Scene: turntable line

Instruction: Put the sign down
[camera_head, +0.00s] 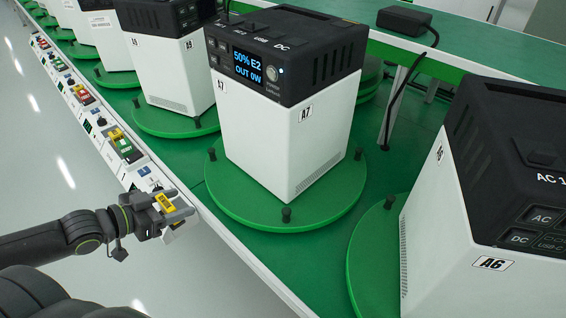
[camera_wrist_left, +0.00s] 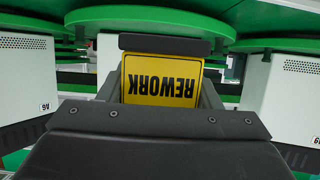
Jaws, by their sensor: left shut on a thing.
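The yellow sign (camera_wrist_left: 165,78) reads "REWORK" upside down in the left wrist view, with a dark bar along its upper edge. In the head view the sign (camera_head: 165,202) is a small yellow piece at my left gripper (camera_head: 176,212). My left gripper is shut on the sign, beside the near edge of the line and in front of the unit marked A7 (camera_head: 262,135). The lower part of the sign is hidden by the gripper in the wrist view. My right gripper does not show.
A7 stands on a green turntable (camera_head: 232,208) with dark pegs; its display reads "50% E2, OUT 0W". Unit A6 (camera_head: 445,240) is at the right, with more units at the back left. A narrow ledge with small controls (camera_head: 125,148) runs along the line's edge.

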